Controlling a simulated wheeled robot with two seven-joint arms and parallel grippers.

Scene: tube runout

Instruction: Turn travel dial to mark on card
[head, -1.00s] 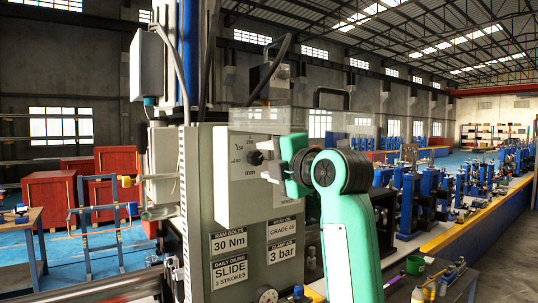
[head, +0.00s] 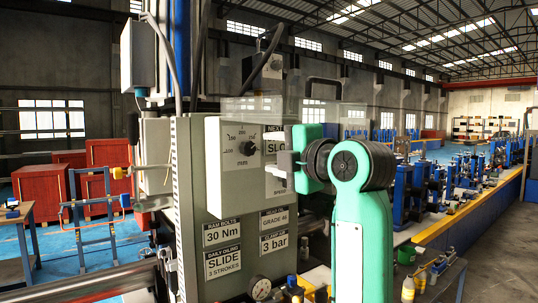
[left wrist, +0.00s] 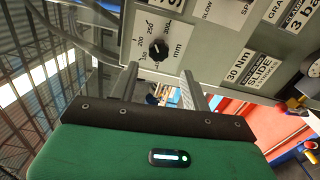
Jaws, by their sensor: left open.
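The travel dial (head: 247,148) is a black knob on a pale panel, ringed by printed numbers with "mm" below. It also shows in the left wrist view (left wrist: 158,50); its exact setting is too small to read. A white card (head: 277,150) right of it shows "NEXT" and "SLO"; the rest is hidden behind my gripper. My left gripper (head: 278,168) is open and empty, right of the dial in the head view. In the left wrist view, its fingers (left wrist: 160,82) stand apart, with the dial beyond the tips, not touched. My right gripper is not in view.
The grey machine cabinet (head: 190,215) carries labels such as "30 Nm" and "3 bar". A gauge (head: 261,289) sits low on it. A clear guard (head: 300,110) spans the top. Bottles (head: 408,288) stand at the lower right.

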